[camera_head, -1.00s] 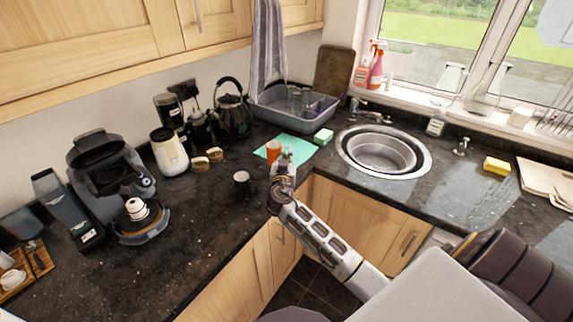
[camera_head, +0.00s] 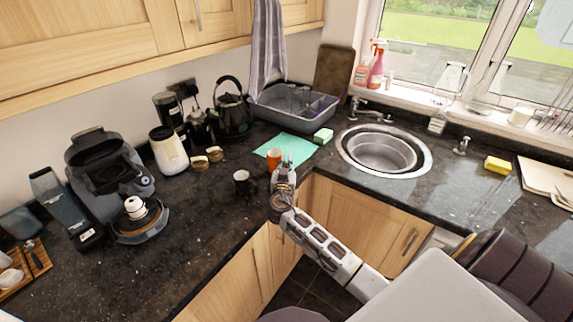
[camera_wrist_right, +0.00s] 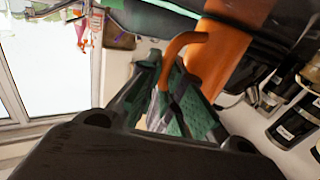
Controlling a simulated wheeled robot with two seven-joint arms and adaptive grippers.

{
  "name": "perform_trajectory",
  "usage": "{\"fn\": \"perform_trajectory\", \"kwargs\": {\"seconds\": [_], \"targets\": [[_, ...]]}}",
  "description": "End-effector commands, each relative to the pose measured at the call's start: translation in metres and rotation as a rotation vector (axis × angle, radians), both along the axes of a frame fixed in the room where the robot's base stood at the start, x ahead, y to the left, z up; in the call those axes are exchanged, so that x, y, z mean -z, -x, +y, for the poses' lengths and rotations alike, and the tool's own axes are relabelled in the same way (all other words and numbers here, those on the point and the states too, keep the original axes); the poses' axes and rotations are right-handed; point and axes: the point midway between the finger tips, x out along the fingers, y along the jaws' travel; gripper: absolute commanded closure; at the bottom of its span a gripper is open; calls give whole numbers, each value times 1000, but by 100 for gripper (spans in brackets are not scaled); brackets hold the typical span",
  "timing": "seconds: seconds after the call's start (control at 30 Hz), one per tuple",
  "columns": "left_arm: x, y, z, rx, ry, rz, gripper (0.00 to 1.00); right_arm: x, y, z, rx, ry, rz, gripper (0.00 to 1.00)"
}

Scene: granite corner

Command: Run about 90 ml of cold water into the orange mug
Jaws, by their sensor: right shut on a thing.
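The orange mug (camera_head: 273,159) is at the near edge of the green mat in the head view. My right gripper (camera_head: 284,174) is just right of it. In the right wrist view the orange mug (camera_wrist_right: 222,50) fills the upper right, and its handle runs down between the fingers of my right gripper (camera_wrist_right: 176,95), which is shut on it. I cannot tell whether the mug touches the counter. The round metal sink (camera_head: 384,153) is to the right, with a tap (camera_head: 370,112) behind it. My left gripper is out of view.
A dark mug (camera_head: 242,182) stands left of the orange mug. The green mat (camera_head: 298,150), a light green sponge block (camera_head: 323,136) and a grey basin (camera_head: 290,118) lie behind. A second fitting (camera_head: 461,147) and a yellow sponge (camera_head: 497,165) are right of the sink.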

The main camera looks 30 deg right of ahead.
Motion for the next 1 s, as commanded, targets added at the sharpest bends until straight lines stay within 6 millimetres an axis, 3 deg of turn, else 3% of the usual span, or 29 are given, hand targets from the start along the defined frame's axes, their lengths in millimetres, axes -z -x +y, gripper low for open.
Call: {"fn": "perform_trajectory", "kwargs": {"seconds": [0.1,0.13,0.3,1.0], "targets": [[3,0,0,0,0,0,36,1,0,0,0,0,-1,100],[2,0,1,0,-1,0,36,1,0,0,0,0,0,88],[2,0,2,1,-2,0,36,1,0,0,0,0,0,70],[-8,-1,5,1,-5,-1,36,-1,0,1,-2,2,1,70]]}}
